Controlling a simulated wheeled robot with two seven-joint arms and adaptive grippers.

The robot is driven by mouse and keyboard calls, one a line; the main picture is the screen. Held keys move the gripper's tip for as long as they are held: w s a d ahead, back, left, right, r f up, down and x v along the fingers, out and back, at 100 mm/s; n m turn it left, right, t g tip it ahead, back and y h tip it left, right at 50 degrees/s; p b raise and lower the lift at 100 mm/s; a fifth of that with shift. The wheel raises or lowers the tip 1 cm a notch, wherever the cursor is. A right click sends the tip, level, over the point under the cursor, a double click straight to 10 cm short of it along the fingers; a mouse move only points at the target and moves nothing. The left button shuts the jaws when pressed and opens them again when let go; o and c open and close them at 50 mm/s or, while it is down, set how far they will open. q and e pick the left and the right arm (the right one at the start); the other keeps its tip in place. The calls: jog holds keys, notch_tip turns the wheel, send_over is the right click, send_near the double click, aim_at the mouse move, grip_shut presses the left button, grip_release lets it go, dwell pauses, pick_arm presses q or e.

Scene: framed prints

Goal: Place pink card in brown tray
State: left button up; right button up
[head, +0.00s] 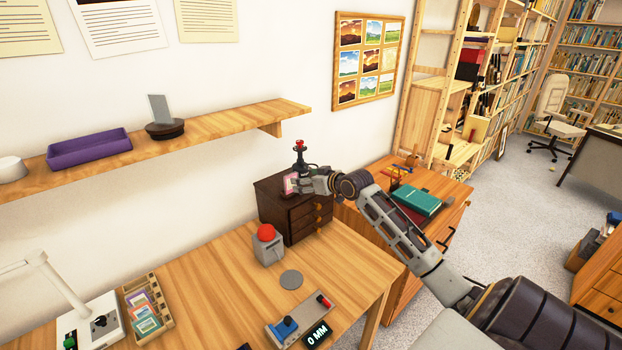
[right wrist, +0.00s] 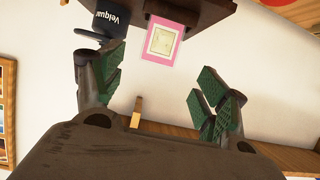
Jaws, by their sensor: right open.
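A pink card (head: 290,184) with a pale centre is at the top of the dark brown drawer cabinet (head: 288,222). In the right wrist view the card (right wrist: 163,40) shows between my open fingers, beyond their tips; I see no contact. My right gripper (head: 304,183) is beside the card and open, and its green pads also show in the right wrist view (right wrist: 160,84). A light brown wooden tray (head: 166,317) on the desk holds several coloured cards. My left gripper is not in view.
A dark cup with white lettering (right wrist: 97,24) stands close to the card. A red-topped grey box (head: 268,247) and a grey disc (head: 291,279) are on the desk. A purple tray (head: 90,152) sits on the wall shelf.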

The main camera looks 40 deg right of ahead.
jog(key=shift+p+v, duration=0.45)
jog(key=shift+v, duration=0.6)
jog(key=shift+a, duration=0.1)
